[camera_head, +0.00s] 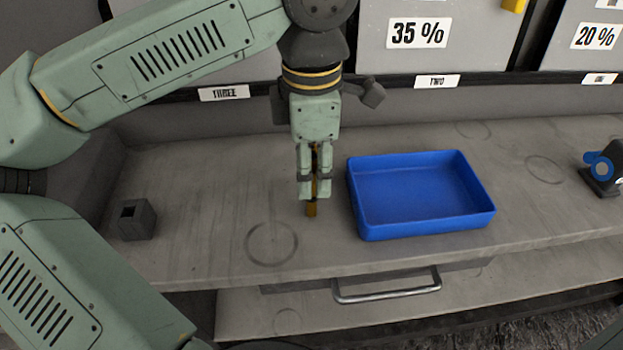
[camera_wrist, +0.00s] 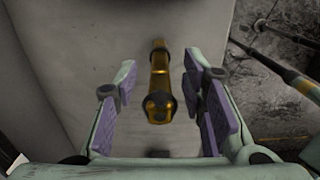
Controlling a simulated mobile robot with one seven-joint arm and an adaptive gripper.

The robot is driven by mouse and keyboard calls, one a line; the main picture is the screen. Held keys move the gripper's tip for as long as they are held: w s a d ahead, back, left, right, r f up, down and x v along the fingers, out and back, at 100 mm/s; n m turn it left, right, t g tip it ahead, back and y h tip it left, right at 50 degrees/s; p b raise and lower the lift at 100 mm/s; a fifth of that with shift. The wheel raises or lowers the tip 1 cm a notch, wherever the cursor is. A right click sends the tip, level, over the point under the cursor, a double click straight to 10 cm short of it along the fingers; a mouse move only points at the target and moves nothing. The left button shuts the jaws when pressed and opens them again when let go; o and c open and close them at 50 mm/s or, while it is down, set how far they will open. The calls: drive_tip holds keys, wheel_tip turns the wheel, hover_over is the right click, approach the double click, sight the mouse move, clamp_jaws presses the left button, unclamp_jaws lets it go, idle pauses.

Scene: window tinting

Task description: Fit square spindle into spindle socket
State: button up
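The brass-coloured spindle (camera_head: 311,209) stands roughly upright on or just above the bench, left of the blue tray. My gripper (camera_head: 314,190) points down with its fingers on either side of the spindle. In the wrist view the spindle (camera_wrist: 159,80) lies between the purple finger pads of my gripper (camera_wrist: 157,85), with a visible gap on both sides. The fingers look open and do not appear to touch it. A dark block with a square hole in its top, apparently the spindle socket (camera_head: 138,220), sits on the bench at the left, well apart from my gripper.
The blue tray (camera_head: 421,226) is empty and stands close to the right of my gripper. A drawer handle (camera_head: 388,292) projects below the bench's front edge. A blue and dark device (camera_head: 603,172) stands at the far right. The bench (camera_head: 215,200) between socket and spindle is clear.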

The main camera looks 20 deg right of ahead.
drive_tip(key=shift+c, duration=0.5)
clamp_jaws()
